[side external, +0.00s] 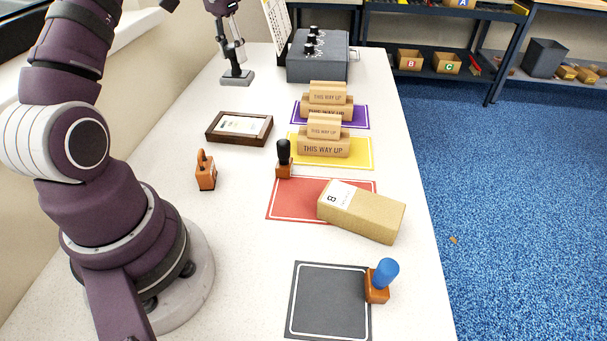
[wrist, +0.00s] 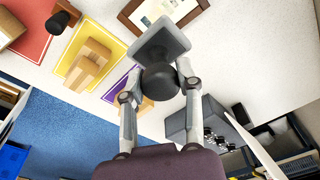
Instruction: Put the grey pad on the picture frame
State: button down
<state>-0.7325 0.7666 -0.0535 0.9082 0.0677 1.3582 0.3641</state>
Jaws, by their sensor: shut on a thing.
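The grey pad (wrist: 150,36) is a square plate with a dark round knob (wrist: 160,82) on it. My gripper (wrist: 160,84) is shut on that knob, one finger on each side. In the side view my gripper (side external: 234,50) is at the top, with the grey pad (side external: 237,77) below its fingers. I cannot tell whether the pad touches the table. The picture frame (side external: 213,132), dark wood around a pale picture, lies flat on the white table, nearer the side camera than the pad. In the wrist view part of the frame (wrist: 130,16) shows just beyond the pad.
A dark grey box with knobs (side external: 317,67) stands right of my gripper. Small cartons (side external: 323,146) sit on purple and yellow mats; a longer carton (side external: 365,212) lies partly on the red mat (side external: 285,200). Stamps (side external: 206,172) stand nearby. White table is clear between pad and frame.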

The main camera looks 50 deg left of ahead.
jog(key=f, duration=0.6)
jog(key=a+f, duration=0.1)
jog(key=f, duration=0.3)
jog(key=shift+s, duration=0.25)
jog(key=shift+f, duration=0.2)
jog(key=c, duration=0.7)
grip_release()
jog(key=shift+c, duration=0.2)
jog(key=shift+r, duration=0.1)
